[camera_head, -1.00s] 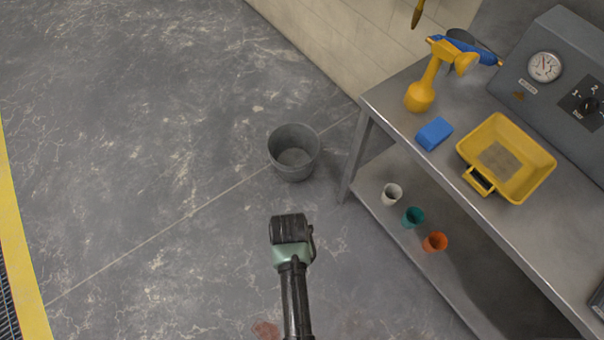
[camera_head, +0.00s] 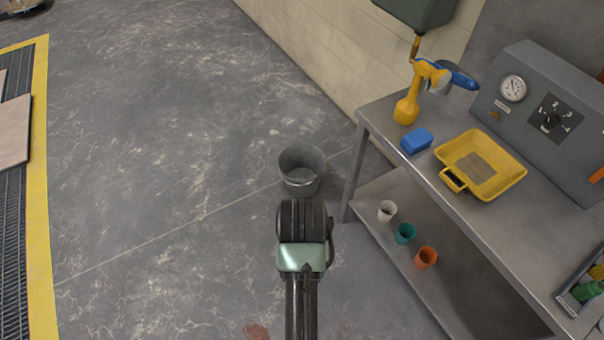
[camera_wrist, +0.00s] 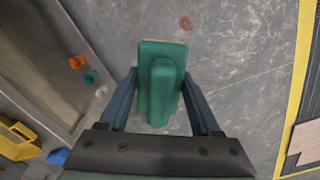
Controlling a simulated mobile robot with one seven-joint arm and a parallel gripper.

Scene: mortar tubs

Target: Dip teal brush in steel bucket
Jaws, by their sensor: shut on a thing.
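The steel bucket (camera_head: 303,182) stands on the floor just beyond my arm's end in the head view, left of the bench leg. It is open at the top and its inside looks grey. It is not seen in the wrist view. My gripper (camera_wrist: 160,97) is shut on a teal brush (camera_wrist: 161,58), whose broad flat block lies between the two blue fingers in the wrist view. In the head view my wrist hides the fingers and the brush. I cannot tell the brush's height above the floor.
A metal bench (camera_head: 510,235) stands at the right with a yellow tray (camera_head: 510,168), a blue block (camera_head: 416,141) and a yellow spray bottle (camera_head: 407,108). White, teal and orange cups (camera_head: 426,257) sit on its lower shelf. The floor at left is clear up to a yellow-edged grating.

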